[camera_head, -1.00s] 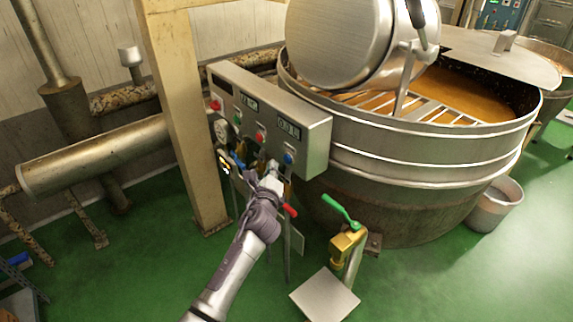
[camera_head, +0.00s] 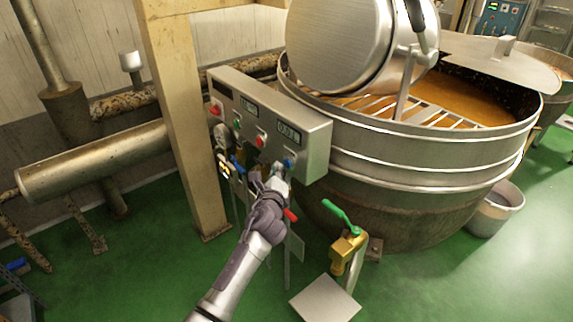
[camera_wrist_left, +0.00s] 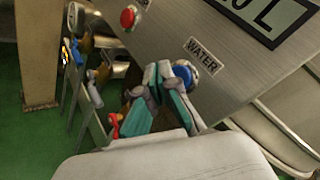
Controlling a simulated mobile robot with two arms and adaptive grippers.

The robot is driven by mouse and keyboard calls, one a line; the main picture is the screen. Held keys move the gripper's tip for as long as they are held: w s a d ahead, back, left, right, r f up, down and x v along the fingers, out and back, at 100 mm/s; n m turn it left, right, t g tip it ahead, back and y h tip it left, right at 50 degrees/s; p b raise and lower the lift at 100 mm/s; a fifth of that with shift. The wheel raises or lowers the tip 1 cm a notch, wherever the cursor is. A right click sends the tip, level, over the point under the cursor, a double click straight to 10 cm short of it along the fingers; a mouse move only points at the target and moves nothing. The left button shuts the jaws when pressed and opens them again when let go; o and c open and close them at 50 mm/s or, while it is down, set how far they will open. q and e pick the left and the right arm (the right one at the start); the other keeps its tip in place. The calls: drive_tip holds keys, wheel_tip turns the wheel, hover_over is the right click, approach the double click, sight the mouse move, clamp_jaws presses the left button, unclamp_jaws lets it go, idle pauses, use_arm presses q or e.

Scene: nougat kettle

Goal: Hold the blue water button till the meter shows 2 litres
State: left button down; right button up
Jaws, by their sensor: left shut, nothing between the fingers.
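The blue water button (camera_head: 289,162) is on the lower right of the grey control box (camera_head: 318,140). In the left wrist view the blue button (camera_wrist_left: 186,72) shows beside the WATER label, partly covered by my fingertips. My left gripper (camera_head: 281,174) is shut and empty, with its tips at the button. I cannot tell whether they press it. The meter (camera_head: 289,133) is above the button; its digits are too small to read surely. In the left wrist view the meter (camera_wrist_left: 268,14) is cut off, showing a 0 and an L. My right gripper is out of view.
Red buttons (camera_head: 260,141) and a green one (camera_head: 237,123) share the box. A large steel kettle (camera_head: 420,165) stands close on the right. A beige post (camera_head: 187,120) stands left. A brass valve with a green handle (camera_head: 342,216) is below right.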

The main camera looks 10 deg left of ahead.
use_arm(q)
drive_tip(key=shift+w+d, duration=0.1)
idle(0.7)
drive_tip(key=shift+w+d, duration=0.2)
drive_tip(key=shift+w, duration=0.05)
drive_tip(key=shift+w+d+b, duration=0.3)
drive_tip(key=shift+w+b, duration=0.05)
drive_tip(key=shift+b, duration=0.05)
idle(0.8)
idle(3.3)
drive_tip(key=shift+s+a+p, duration=0.55)
drive_tip(key=shift+s+p, duration=0.05)
drive_tip(key=shift+s, duration=0.15)
drive_tip(key=s+a+p, duration=0.1)
drive_tip(key=s, duration=0.1)
drive_tip(key=s+a+p, duration=0.1)
drive_tip(key=s+a, duration=0.1)
drive_tip(key=shift+a+p, duration=0.1)
drive_tip(key=shift+p, duration=0.2)
